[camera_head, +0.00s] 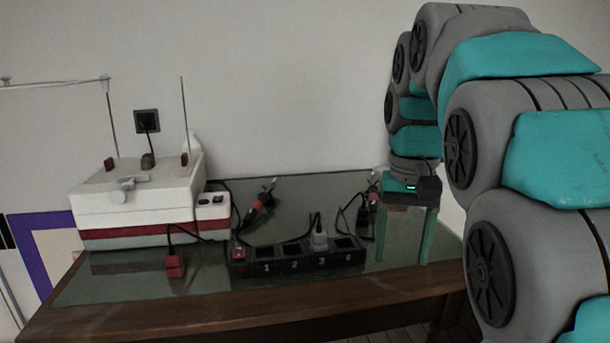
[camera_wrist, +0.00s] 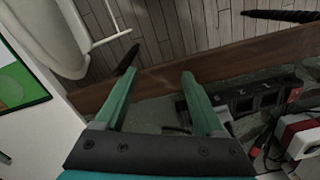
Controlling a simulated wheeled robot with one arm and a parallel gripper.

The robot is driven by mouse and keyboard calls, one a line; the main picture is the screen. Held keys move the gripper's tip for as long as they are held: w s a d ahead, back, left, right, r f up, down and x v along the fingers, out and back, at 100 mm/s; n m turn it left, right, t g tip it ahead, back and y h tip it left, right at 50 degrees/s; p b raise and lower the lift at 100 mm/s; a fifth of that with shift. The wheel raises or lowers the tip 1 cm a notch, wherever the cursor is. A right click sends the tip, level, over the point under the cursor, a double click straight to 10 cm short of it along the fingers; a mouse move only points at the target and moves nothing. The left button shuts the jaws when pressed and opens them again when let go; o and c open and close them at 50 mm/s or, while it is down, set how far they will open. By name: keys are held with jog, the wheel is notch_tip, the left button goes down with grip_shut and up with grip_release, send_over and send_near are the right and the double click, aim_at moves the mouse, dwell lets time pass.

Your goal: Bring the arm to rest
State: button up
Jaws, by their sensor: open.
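My gripper (camera_head: 402,250) hangs from my teal and grey arm over the right part of the table, with its green fingers pointing down. The fingers are apart and nothing shows between them. In the wrist view the gripper (camera_wrist: 159,85) is also open and empty. The tips are close to the tabletop in the picture; I cannot tell the exact height. A black power strip (camera_head: 297,262) with several numbered sockets lies left of the gripper. A grey plug (camera_head: 319,241) stands in it near the socket marked 3.
The wooden table (camera_head: 250,306) has a greenish top. A white machine (camera_head: 140,205) with a red band stands at its left. A red plug (camera_head: 174,266) lies before it. Dark cables run behind the strip. A wall socket (camera_head: 146,121) holds a plug.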

jog(key=s+f+n+g, duration=0.1)
jog(key=s+f+n, duration=0.1)
jog(key=s+f, duration=2)
jog(key=shift+s+a+f+g, duration=0.15)
jog(key=shift+s+f+g, duration=0.25)
jog(key=shift+s, duration=0.8)
